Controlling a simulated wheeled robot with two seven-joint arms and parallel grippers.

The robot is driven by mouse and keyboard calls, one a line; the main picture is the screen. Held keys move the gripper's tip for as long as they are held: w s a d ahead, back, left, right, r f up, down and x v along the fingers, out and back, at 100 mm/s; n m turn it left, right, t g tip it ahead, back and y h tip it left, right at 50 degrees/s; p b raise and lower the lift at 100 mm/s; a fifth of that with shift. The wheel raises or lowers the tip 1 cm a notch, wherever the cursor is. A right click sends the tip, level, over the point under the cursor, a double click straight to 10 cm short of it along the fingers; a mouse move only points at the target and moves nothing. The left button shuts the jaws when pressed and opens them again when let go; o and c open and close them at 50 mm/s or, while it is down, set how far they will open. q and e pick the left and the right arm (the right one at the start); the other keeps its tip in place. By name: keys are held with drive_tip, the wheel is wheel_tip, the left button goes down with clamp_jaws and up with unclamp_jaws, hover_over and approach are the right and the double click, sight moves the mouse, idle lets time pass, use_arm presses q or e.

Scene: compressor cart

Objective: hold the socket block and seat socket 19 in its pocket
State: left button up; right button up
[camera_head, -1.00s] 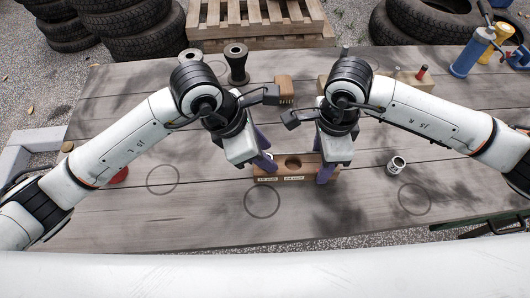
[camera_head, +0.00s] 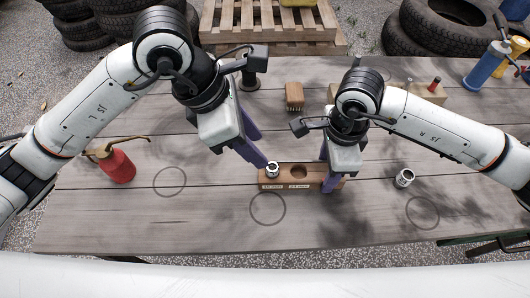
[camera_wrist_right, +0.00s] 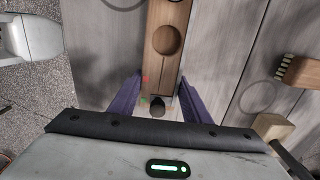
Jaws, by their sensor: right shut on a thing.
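The wooden socket block (camera_head: 312,183) lies on the table with its labels facing me, too small to read. My right gripper (camera_head: 335,178) is shut on its right end; in the right wrist view the purple fingers flank the block (camera_wrist_right: 165,68). A shiny socket (camera_head: 272,170) stands upright at the block's left pocket, its top above the wood; how deep it sits I cannot tell. The round pocket (camera_head: 298,171) beside it is empty. My left gripper (camera_head: 262,150) is open, fingers apart, one tip close to the socket. Another socket (camera_head: 404,178) stands on the table to the right.
A red oil can (camera_head: 116,166) stands at the left. A wooden stand (camera_head: 425,94) and a blue canister (camera_head: 484,66) are at the back right. The table front is clear.

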drive_tip(key=shift+d+f, duration=0.1)
drive_tip(key=shift+d, duration=0.1)
use_arm(q)
drive_tip(key=shift+v, duration=1.25)
use_arm(e)
drive_tip(key=o, duration=1.3)
